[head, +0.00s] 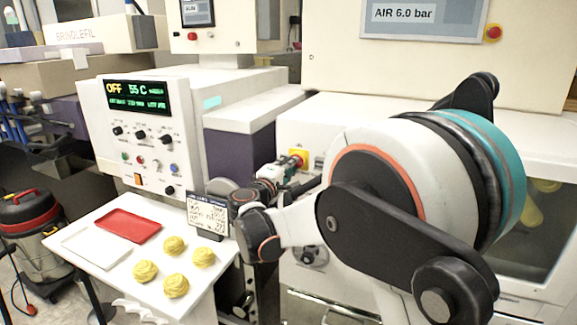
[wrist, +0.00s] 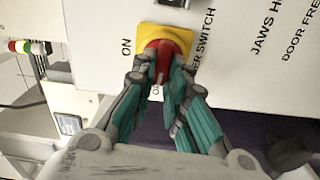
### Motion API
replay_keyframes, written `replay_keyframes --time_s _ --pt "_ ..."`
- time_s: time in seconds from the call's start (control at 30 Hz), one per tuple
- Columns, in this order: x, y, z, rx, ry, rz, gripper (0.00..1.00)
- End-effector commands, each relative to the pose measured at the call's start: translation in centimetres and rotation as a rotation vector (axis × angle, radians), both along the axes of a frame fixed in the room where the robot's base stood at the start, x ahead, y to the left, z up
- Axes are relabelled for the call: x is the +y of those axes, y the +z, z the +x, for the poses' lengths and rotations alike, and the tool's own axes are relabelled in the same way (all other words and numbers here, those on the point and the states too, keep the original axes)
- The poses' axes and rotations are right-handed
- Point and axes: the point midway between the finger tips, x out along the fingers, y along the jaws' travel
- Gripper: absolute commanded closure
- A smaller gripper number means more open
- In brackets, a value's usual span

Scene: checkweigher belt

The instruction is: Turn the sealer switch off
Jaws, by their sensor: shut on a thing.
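The sealer switch is a red rotary handle (wrist: 164,62) on a yellow plate (wrist: 182,36), set in a white panel. In the wrist view the handle points down between my fingers, toward a partly covered label starting with "O". The "ON" label (wrist: 126,47) is left of the plate. My gripper (wrist: 163,78) is shut on the handle, one green-padded finger on each side. In the head view the switch (head: 301,157) shows red and yellow just beyond my gripper (head: 288,166), partly hidden by it.
The control box display (head: 137,97) reads "OFF 55 C". A white table (head: 150,215) at the lower left holds a red tray (head: 129,226), a white tray (head: 95,248), several yellow pastries (head: 175,285) and a small sign (head: 207,214) close to my arm.

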Motion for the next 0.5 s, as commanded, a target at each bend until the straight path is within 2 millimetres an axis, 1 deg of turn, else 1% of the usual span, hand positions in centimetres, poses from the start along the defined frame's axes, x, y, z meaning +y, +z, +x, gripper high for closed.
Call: replay_keyframes --time_s 0.2,0.5 --pt "0.09 -0.21 -0.05 0.026 0.002 -0.066 1.00" --pt "0.08 -0.25 -0.05 0.036 0.001 -0.092 1.00"
